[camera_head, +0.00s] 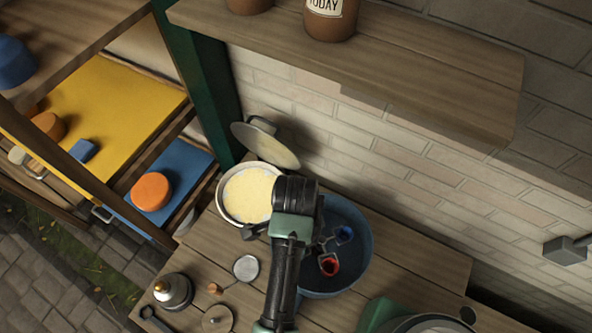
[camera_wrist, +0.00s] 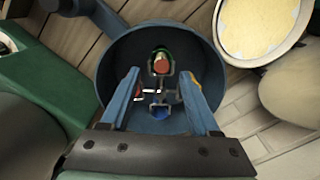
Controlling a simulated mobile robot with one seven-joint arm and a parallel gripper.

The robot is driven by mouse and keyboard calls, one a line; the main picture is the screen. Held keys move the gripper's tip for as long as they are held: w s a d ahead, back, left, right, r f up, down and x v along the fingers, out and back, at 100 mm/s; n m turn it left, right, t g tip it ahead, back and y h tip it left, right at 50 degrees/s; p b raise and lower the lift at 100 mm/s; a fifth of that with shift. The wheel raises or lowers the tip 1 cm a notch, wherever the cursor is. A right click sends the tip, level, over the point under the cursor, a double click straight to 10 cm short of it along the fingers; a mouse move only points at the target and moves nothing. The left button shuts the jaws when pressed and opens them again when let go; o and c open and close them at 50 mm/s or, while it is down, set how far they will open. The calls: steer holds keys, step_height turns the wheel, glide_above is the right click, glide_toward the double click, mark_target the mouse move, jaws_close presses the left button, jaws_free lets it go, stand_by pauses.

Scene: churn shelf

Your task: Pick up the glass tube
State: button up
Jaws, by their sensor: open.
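No clear glass tube can be made out. A blue bowl (camera_head: 352,277) on the wooden bench holds small parts, also seen in the wrist view (camera_wrist: 112,62). Among them are a red round end with a green rim (camera_wrist: 160,64) and a blue piece (camera_wrist: 159,111), with grey and white bits between. In the head view a red piece (camera_head: 328,265) and a blue piece (camera_head: 344,234) show there. My gripper (camera_wrist: 163,78) is open above the bowl. Its blue fingers stand on either side of the parts, and I see no grip. Contact cannot be told.
A pot of yellow contents (camera_head: 248,195) with a raised lid (camera_head: 265,146) stands left of the bowl. Metal parts (camera_head: 174,291) lie at the bench's front left. A green-based machine (camera_head: 380,314) is at right. A wooden shelf (camera_head: 420,75) overhangs the back.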

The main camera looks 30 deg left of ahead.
steer(key=shift+w+f+p, duration=0.1)
steer(key=shift+f+p, duration=0.8)
steer(key=shift+f, duration=1.8)
steer(key=shift+c, duration=0.3)
